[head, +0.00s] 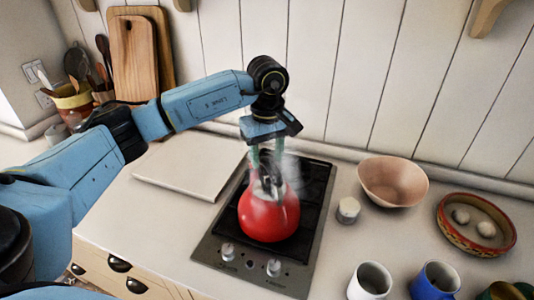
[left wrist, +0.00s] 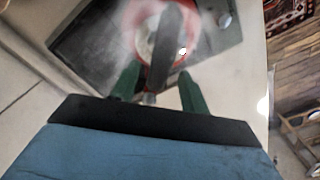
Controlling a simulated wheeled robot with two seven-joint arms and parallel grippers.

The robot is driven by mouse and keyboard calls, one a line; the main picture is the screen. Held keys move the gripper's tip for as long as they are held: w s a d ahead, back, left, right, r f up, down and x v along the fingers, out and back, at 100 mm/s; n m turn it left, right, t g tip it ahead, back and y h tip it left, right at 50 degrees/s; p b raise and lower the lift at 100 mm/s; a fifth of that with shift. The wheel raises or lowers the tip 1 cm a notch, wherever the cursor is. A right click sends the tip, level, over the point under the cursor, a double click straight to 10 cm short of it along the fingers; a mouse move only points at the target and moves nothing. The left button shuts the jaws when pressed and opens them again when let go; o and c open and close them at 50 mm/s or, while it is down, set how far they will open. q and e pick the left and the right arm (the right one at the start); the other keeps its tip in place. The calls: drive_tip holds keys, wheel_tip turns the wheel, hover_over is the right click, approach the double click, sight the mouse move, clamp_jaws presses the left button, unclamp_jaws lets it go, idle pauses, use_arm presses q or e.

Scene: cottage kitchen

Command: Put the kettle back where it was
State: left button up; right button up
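The red kettle (head: 266,217) stands on the dark hob (head: 307,212), with steam or haze around its top. It also shows in the left wrist view (left wrist: 196,40), partly hidden by its dark handle (left wrist: 168,45). My left gripper (head: 266,160) points down just above the kettle. In the left wrist view its two green fingers (left wrist: 160,88) are spread apart, with the handle's line running between them and gaps at the sides. It appears not to be closed on the handle. My right gripper is not in view.
A white board (head: 184,172) lies left of the hob. A small white jar (head: 348,210), a pinkish bowl (head: 393,182) and a patterned dish (head: 477,222) stand to the right. A white mug (head: 371,281) and a blue mug (head: 436,280) are at the front right. Wooden boards (head: 135,58) lean behind.

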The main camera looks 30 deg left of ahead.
use_arm(q)
drive_tip(key=shift+r, duration=0.15)
wheel_tip(320, 180, up, 12)
drive_tip(key=b, duration=0.1)
idle(0.4)
